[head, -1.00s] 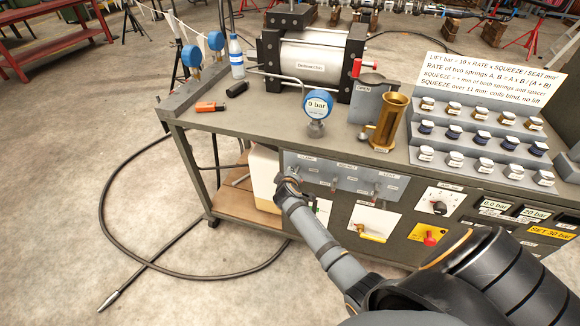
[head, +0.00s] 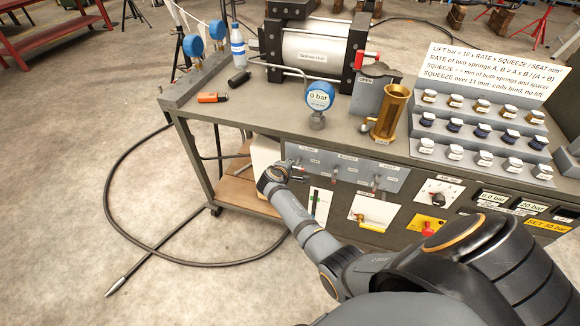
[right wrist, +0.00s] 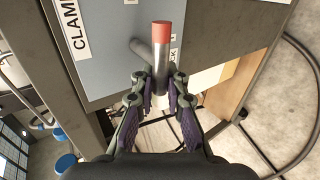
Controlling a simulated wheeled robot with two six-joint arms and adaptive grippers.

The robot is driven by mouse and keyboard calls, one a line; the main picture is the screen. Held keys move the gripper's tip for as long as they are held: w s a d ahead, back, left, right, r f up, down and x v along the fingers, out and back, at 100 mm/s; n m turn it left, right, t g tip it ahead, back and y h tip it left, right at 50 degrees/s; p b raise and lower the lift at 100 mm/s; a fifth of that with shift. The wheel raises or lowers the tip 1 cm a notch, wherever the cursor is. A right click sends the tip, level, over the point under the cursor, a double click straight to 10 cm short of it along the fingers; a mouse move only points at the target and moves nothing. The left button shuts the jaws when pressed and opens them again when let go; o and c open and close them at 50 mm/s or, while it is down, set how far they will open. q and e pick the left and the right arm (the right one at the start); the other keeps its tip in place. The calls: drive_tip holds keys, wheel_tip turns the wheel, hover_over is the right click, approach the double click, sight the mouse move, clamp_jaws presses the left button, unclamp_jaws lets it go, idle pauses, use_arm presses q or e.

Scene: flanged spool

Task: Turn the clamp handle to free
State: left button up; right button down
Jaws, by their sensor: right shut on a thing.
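The clamp handle (right wrist: 161,50) is a grey metal lever with a red tip, on the blue-grey panel (right wrist: 110,50) beside a label reading "CLAMP". In the right wrist view my right gripper (right wrist: 160,84) has its two fingers on either side of the lever's shaft, shut on it, with the red tip showing beyond the fingertips. In the head view the right gripper (head: 297,168) is at the left end of the panel (head: 400,181), and the handle is mostly hidden there. My left gripper is not in view.
Two more levers stand along the panel to the right. Below are a yellow handle (head: 371,222) and a red knob (head: 437,227). On the bench are a "0 bar" gauge (head: 319,96), a brass cup (head: 391,112) and a rack of springs. A hose lies on the floor.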

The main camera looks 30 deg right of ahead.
drive_tip(key=c, duration=1.4)
unclamp_jaws()
drive_tip(key=shift+a, duration=0.1)
drive_tip(key=v, duration=0.7)
drive_tip(key=shift+s+a+r, duration=0.15)
drive_tip(key=shift+s, duration=0.05)
